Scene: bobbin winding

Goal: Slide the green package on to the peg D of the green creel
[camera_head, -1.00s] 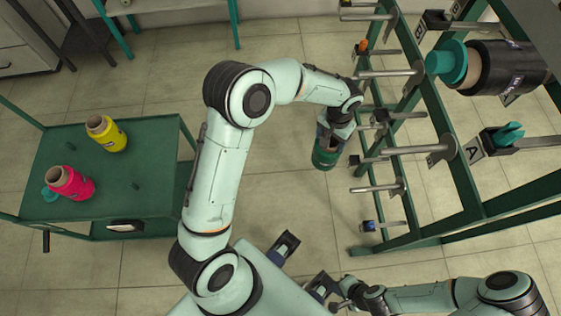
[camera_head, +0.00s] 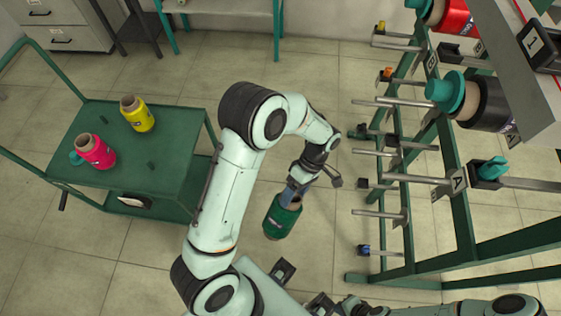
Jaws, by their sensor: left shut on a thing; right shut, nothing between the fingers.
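The green package (camera_head: 281,220) hangs tilted in the air left of the creel, in the middle of the head view. My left gripper (camera_head: 291,194) is shut on its upper end, at the core. The green creel (camera_head: 465,205) stands at the right with several metal pegs, many pointing left. A small plate on its upper part (camera_head: 432,63) seems to read D, but is too small to be sure, and which peg it marks is unclear. The package is clear of the pegs. My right gripper (camera_head: 322,304) is shut and empty at the bottom edge, partly cut off.
A green trolley (camera_head: 180,135) at the left carries a yellow package (camera_head: 138,115) and a pink package (camera_head: 95,151). A black package with a teal cap (camera_head: 445,91) and a red package (camera_head: 455,18) sit on the creel. Floor between trolley and creel is open.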

